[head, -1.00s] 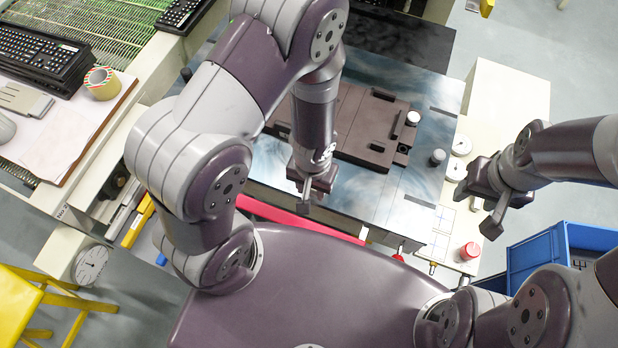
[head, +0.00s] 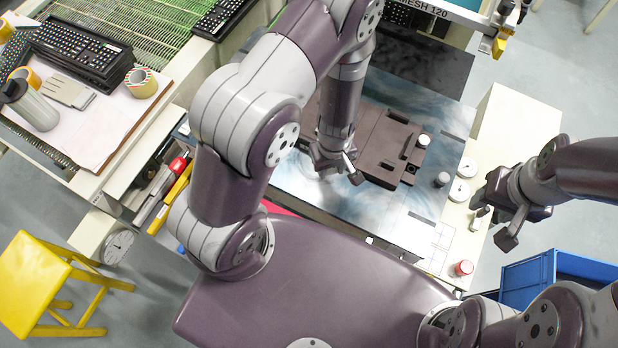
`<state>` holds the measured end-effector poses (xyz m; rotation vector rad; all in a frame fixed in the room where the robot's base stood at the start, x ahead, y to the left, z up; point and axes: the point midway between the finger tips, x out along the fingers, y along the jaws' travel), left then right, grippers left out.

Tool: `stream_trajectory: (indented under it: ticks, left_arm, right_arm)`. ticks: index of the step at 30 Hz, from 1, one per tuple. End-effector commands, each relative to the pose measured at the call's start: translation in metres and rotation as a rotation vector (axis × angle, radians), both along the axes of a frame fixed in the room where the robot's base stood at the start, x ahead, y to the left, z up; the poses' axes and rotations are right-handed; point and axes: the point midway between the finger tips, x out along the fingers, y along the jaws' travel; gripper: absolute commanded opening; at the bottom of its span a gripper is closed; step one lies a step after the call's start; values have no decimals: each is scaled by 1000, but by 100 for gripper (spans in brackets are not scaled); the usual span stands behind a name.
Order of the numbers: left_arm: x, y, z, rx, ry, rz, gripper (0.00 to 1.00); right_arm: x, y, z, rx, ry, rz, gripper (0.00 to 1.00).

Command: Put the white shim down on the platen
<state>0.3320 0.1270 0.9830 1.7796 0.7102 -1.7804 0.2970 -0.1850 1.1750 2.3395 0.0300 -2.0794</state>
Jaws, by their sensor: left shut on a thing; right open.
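The platen (head: 400,205) is the blue-grey mottled metal plate in the middle of the head view, with a dark brown fixture (head: 385,145) on it. My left gripper (head: 340,176) points down over the platen, at the front left of the fixture. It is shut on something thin. A small pale sliver (head: 349,161) shows at its fingers and looks like the white shim, mostly hidden by the gripper. I cannot tell whether it touches the platen. My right gripper (head: 494,226) is open and empty, off the platen to the right.
Dials (head: 459,191) and a red cap (head: 464,267) lie on the cream side shelf. A blue crate (head: 530,280) stands at right.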

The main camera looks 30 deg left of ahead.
Motion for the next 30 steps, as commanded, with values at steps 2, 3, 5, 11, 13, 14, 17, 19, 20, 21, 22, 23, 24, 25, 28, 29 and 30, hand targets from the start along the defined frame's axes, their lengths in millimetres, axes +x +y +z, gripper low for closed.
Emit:
stream_trajectory:
  ticks: [2,3,5,11,13,14,17,19,20,21,22,23,24,25,28,29,30]
  left_arm:
    - [-2,25,-26,0,0,10,0]
    - [-2,38,-31,0,0,9,0]
    - [-3,55,-39,0,0,7,0]
    - [-6,90,-56,0,0,0,0]
    - [-6,93,-63,-1,1,-4,0]
    - [-6,94,-69,0,1,-5,0]
    - [-6,94,-88,0,1,-4,0]
    - [-6,94,-96,0,0,-4,0]
    - [-6,94,-97,0,0,-5,0]
    - [-6,94,-98,0,0,-5,0]
    - [-6,94,-98,0,0,-5,0]
    - [-6,93,-97,0,0,-5,0]
    - [-6,93,-97,0,0,-5,0]
    - [-6,93,-97,0,0,-5,0]
    - [-6,93,-99,0,0,-5,0]
    - [-6,93,-100,0,0,-5,0]
    - [-6,93,-102,0,0,-5,0]
  right_arm:
    - [0,0,-24,0,1,0,50]
    - [0,0,-27,0,1,0,50]
    - [0,0,-30,0,1,0,50]
    - [0,0,-31,0,1,0,50]
    - [0,0,-34,0,0,0,50]
    - [0,0,-36,0,0,0,50]
    - [0,0,-40,0,0,0,50]
    - [0,0,-41,0,1,0,50]
    - [0,0,-41,0,1,0,50]
    - [0,0,-40,0,0,0,50]
    - [0,0,-40,0,1,0,50]
    - [0,0,-40,0,0,0,50]
    - [0,0,-40,0,0,0,50]
    - [0,0,-40,0,1,0,50]
    - [0,0,-42,0,0,0,50]
    - [0,0,-43,0,1,0,50]
    - [0,0,-45,0,1,0,50]
